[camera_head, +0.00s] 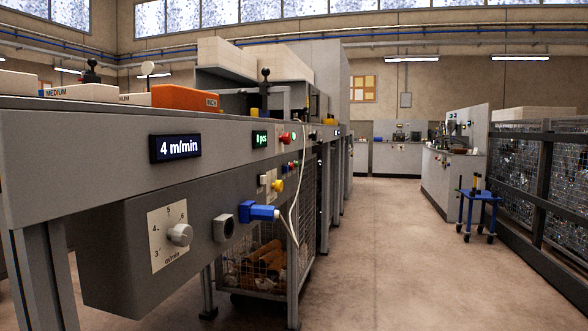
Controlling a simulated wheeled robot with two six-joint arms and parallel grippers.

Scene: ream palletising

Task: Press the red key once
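A red round button (285,138) sticks out from the upper panel of the grey machine, just right of a small green-lit display (261,139). A smaller red button (290,167) sits lower on the machine's side. I cannot tell from this view which of them is the red key. Neither of my grippers shows in the head view.
The machine (90,150) fills the left side, with a speed dial (180,235), a blue plug (259,212) with a white cable and a yellow button (277,186). A wire cage cart (307,250) stands beneath. Open floor (400,250) lies right; a blue stool (479,197) stands there.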

